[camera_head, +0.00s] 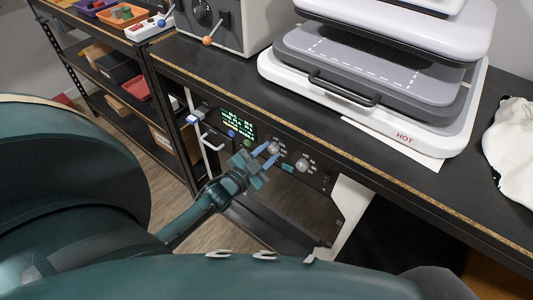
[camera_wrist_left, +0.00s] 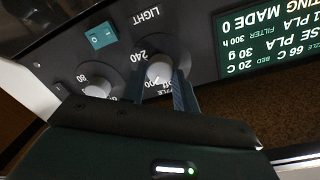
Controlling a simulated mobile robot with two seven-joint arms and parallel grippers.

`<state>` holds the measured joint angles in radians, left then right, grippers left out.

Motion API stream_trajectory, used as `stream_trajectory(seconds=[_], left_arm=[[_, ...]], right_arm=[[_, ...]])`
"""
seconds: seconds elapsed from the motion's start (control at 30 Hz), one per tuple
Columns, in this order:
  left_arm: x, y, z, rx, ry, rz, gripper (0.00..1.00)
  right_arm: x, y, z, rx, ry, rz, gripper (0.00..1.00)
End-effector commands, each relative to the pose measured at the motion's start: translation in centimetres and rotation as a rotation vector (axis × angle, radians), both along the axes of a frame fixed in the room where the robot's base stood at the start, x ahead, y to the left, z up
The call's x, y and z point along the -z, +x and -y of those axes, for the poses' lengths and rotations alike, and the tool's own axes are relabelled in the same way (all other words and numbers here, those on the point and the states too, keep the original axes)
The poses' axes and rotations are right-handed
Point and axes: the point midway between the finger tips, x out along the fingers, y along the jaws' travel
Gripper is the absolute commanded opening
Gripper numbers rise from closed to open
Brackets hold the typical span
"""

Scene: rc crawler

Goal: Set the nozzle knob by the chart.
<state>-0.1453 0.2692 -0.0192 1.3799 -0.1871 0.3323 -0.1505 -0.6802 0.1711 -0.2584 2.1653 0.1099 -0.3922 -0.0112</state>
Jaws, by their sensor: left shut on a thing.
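The knob marked with 200, 240 and off (camera_head: 273,147) is pale and round, on a dark control panel under the bench's front edge. It also shows in the left wrist view (camera_wrist_left: 160,69), upside down, its name label partly hidden. My left gripper (camera_head: 270,153) is shut on this knob, with a blue finger on each side. Its fingers also show in the left wrist view (camera_wrist_left: 160,88). A second knob (camera_head: 302,165), marked 80, sits beside it. No chart can be made out clearly. My right gripper is not in view.
A green-text screen (camera_head: 238,122) and a teal light switch (camera_wrist_left: 102,36) are on the panel. A heat press (camera_head: 276,67) marked HOT stands on the dark bench (camera_head: 215,83). A white sheet (camera_head: 432,160) lies partly under it. A shelf rack stands left.

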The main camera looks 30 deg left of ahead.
Motion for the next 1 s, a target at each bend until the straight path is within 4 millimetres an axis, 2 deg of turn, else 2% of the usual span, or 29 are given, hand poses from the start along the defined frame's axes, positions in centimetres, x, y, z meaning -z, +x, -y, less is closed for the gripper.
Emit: stream_trajectory(seconds=[0.03,0.3,0.6,0.77,1.0], left_arm=[[0.0,0.0,0.0,0.001,-0.001,0.001,0.30],[0.0,0.0,0.0,0.001,-0.001,0.001,0.51],[0.0,-0.5,0.0,0.000,-0.001,-0.001,0.51],[0.0,-2.8,-0.3,0.000,-0.001,-0.004,0.51],[-0.2,-8.2,-0.9,0.000,-0.001,-0.004,0.51]], right_arm=[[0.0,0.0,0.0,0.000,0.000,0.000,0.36],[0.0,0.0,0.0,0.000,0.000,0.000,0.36],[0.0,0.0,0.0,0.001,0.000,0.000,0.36],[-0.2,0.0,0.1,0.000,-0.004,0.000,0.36],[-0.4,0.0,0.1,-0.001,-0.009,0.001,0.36]])
